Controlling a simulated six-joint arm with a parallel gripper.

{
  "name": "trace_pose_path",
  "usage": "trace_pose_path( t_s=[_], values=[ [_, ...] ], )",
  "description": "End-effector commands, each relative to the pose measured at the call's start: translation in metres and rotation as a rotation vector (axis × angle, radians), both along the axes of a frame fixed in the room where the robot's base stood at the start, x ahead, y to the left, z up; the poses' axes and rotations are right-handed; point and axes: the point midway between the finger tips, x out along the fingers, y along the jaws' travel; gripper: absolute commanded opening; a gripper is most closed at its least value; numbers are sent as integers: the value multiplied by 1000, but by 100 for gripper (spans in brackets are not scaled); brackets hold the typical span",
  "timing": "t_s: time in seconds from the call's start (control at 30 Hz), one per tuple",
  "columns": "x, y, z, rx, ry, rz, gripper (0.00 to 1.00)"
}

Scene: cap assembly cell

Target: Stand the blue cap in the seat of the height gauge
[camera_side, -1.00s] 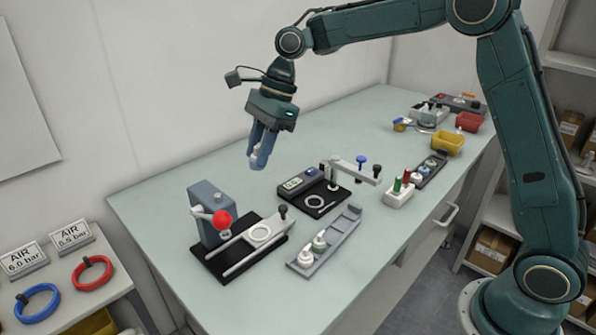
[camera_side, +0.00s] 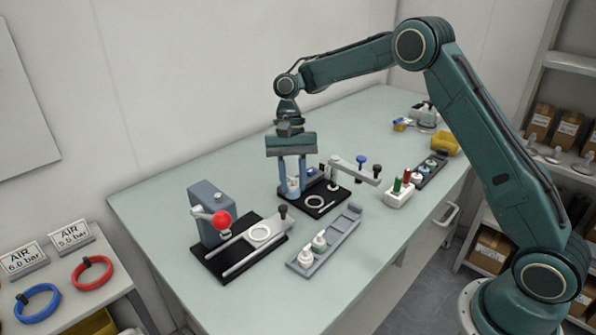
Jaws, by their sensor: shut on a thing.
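My gripper (camera_side: 293,191) points straight down at the left end of the gauge, left of the seat, and hides the gauge's display. It is shut on a small part, which I take to be the blue cap (camera_side: 294,184); only a little blue and white shows between the fingers. I cannot tell how high the fingers are above the base.
A press with a red ball lever (camera_side: 222,218) stands to the left. A grey rail (camera_side: 335,238) with white and green-topped caps lies in front of the gauge. A white block (camera_side: 398,197) with green and red pieces stands to the right.

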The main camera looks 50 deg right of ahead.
Motion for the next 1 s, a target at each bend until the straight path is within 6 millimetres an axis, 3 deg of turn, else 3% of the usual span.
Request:
trace_pose_path(
  t_s=[0.5,1.0],
  values=[
    [-11,-18,-22,-2,2,296,18],
    [-15,-40,-30,-3,1,510,18]
  ],
)
